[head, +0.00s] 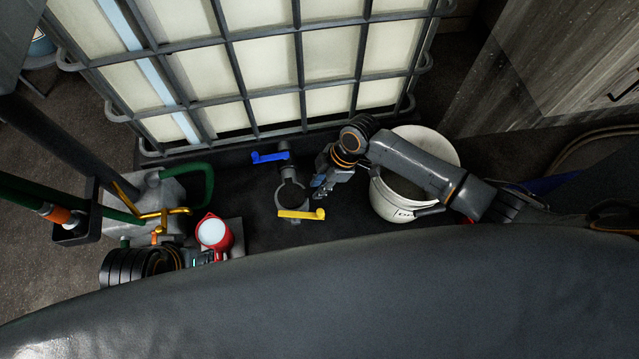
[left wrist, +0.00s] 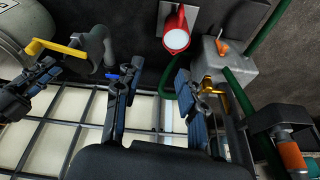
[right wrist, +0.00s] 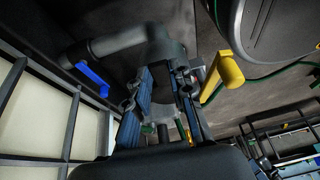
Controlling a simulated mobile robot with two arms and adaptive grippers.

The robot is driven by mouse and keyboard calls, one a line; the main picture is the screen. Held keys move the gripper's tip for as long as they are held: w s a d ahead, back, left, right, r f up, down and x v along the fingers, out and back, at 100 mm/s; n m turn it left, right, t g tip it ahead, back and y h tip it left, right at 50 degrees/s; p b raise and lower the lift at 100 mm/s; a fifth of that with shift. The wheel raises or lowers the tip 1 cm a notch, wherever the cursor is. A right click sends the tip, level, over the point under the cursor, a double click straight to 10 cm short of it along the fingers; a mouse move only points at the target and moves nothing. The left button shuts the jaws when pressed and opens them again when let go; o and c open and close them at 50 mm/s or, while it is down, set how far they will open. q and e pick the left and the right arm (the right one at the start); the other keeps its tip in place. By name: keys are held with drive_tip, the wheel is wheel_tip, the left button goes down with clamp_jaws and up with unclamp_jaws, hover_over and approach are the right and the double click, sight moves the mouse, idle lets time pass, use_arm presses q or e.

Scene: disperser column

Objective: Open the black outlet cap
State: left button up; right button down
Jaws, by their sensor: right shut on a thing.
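The outlet is a dark pipe between a blue lever (head: 270,157) and a yellow lever (head: 301,214) at the foot of the caged tank. The dark outlet cap (head: 291,196) is at the pipe's end. My right gripper (head: 321,190) is at the right side of the outlet. In the right wrist view its fingers (right wrist: 164,82) close on the dark cap (right wrist: 162,58), with the yellow lever (right wrist: 222,75) to the right. The fingers partly hide the cap. My left gripper (left wrist: 152,92) is open and empty, away from the outlet; the outlet pipe (left wrist: 93,42) shows at its upper left.
A white bucket (head: 391,200) stands right of the outlet, partly behind my right arm. A red container with a white top (head: 213,233) and a grey box with a green hose (head: 160,190) stand at left. The caged tank (head: 270,65) blocks the back.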

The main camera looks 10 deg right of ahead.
drive_tip(key=shift+w+r+g, duration=0.25)
drive_tip(key=shift+r+g, duration=0.05)
drive_tip(key=shift+g, duration=0.2)
drive_tip(key=shift+w+r+g, duration=0.1)
drive_tip(key=shift+w+g, duration=0.05)
drive_tip(key=shift+g, duration=0.25)
drive_tip(key=shift+w+r+m+g, duration=0.1)
drive_tip(key=shift+m+g, duration=0.2)
drive_tip(key=shift+w+a+g, duration=0.1)
drive_tip(key=shift+w+g, duration=0.1)
drive_tip(key=shift+g, duration=0.2)
drive_tip(key=shift+w+r+g+b, duration=0.1)
drive_tip(key=shift+g+b, duration=0.3)
drive_tip(key=shift+b, duration=0.1)
drive_tip(key=shift+w+r+m+g+b, duration=0.2)
drive_tip(key=shift+m+g+b, duration=0.1)
drive_tip(key=shift+g+b, duration=0.35)
drive_tip(key=shift+w, duration=0.1)
use_arm(q)
drive_tip(key=w+d+t+h+b, duration=0.1)
drive_tip(key=w+d+t, duration=0.1)
drive_tip(key=w, duration=0.4)
drive_tip(key=shift+w+t, duration=0.35)
drive_tip(key=shift+t, duration=0.45)
use_arm(e)
drive_tip(key=shift+w+r+g, duration=0.15)
drive_tip(key=shift+r+g, duration=0.1)
drive_tip(key=shift+g, duration=0.2)
use_arm(q)
drive_tip(key=shift+f, duration=0.1)
